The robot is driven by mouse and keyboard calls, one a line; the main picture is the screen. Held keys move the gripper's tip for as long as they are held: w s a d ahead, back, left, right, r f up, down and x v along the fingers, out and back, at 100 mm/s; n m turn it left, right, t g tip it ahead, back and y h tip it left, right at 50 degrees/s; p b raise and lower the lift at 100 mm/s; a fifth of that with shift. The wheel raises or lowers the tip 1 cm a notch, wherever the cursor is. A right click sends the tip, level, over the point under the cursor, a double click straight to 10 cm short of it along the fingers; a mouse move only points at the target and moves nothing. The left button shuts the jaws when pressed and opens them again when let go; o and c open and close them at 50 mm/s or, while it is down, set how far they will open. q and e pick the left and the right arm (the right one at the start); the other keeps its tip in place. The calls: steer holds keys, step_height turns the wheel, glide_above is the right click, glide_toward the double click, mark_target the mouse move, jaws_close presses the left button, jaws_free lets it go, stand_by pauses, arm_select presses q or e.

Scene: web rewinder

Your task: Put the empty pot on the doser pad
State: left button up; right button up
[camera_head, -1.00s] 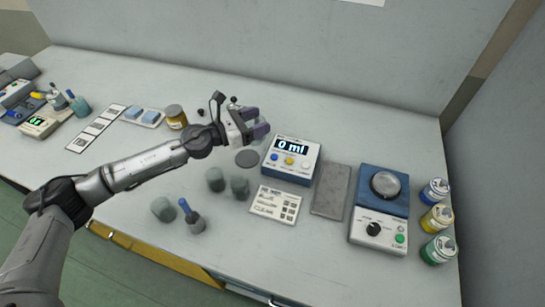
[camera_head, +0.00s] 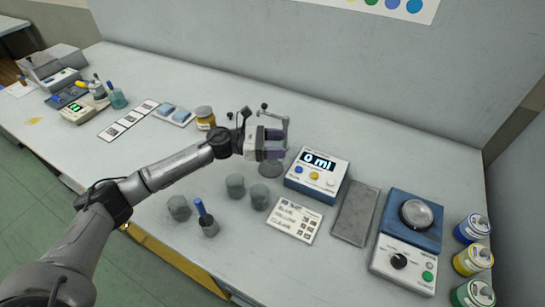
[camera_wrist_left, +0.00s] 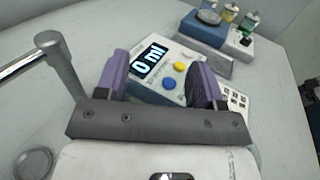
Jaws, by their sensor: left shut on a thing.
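My left gripper (camera_head: 277,146) is above and a little behind the grey round doser pad (camera_head: 271,169), beside the grey metal post and spout (camera_head: 285,125). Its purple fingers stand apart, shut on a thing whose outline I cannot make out. In the left wrist view the fingers (camera_wrist_left: 160,82) frame the doser's "0 ml" display, and the post (camera_wrist_left: 62,70) is at left. A grey disc (camera_wrist_left: 33,163) shows at lower left there. The doser box (camera_head: 316,175) stands right of the pad. Several grey pots (camera_head: 235,186) stand in front. My right gripper is out of view.
A pot with a blue-handled tool (camera_head: 207,222) stands near the front edge. A label card (camera_head: 294,221), grey plate (camera_head: 355,215), blue-topped device (camera_head: 408,240) and coloured bottles (camera_head: 473,259) are to the right. An amber jar (camera_head: 205,118) stands behind the arm.

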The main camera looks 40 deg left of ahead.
arm_select(q)
steer(key=shift+a+f, duration=0.65)
steer(key=shift+a, duration=0.35)
steer(key=shift+f+b, duration=0.85)
steer(key=shift+f, duration=1.1)
steer(key=shift+f, duration=0.15)
steer(key=o, duration=0.9)
